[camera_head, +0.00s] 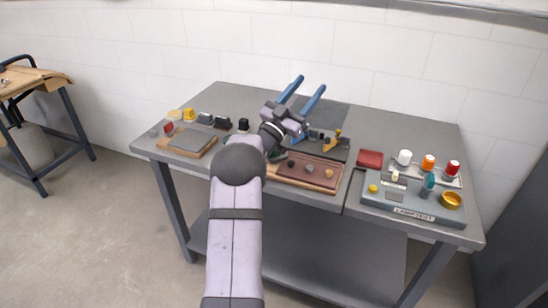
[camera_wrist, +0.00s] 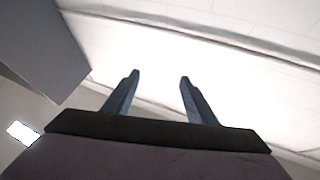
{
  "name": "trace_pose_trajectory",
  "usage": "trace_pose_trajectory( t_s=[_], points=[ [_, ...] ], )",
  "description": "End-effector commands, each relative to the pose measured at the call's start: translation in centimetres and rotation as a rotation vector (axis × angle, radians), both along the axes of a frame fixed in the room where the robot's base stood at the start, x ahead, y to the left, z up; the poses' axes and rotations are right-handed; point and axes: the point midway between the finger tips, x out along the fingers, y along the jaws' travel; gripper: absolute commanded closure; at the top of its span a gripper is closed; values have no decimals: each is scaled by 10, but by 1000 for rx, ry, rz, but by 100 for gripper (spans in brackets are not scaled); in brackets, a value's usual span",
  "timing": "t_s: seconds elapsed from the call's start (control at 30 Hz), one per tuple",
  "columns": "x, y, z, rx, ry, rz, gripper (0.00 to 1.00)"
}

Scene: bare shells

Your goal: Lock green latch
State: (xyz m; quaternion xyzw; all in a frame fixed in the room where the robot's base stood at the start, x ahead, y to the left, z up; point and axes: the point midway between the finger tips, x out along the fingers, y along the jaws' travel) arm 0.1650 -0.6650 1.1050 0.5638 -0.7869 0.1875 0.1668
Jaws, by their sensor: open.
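My gripper (camera_head: 312,82) is open and empty, raised above the back of the table with its two blue fingers pointing up and away. In the wrist view, my gripper (camera_wrist: 160,77) shows its fingers wide apart with only pale wall behind them. I cannot clearly make out a green latch. A small dark green piece (camera_head: 276,156) shows beside my arm at the table's middle, partly hidden by my arm; I cannot tell its shape or whether it is locked. A teal upright part (camera_head: 430,180) stands on the grey lamp-test panel (camera_head: 385,205) at the right.
A dark block with a yellow lever (camera_head: 337,140) sits right of my wrist. A brown tray (camera_head: 300,181) with small knobs lies in front. A red block (camera_head: 369,159) and several colored caps stand right. A wooden board with a grey plate (camera_head: 190,142) lies left. My arm hides the middle front.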

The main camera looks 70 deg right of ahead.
Motion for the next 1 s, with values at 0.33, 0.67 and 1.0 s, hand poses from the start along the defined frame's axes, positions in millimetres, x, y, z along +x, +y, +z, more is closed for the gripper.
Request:
trace_pose_trajectory(
  t_s=[0.33, 0.67, 1.0],
  points=[
    [9, 24, -55, 98, 174, 469, 48],
    [22, 95, -149, 363, 205, 827, 48],
    [28, 134, -187, 491, 194, 951, 48]
  ],
)
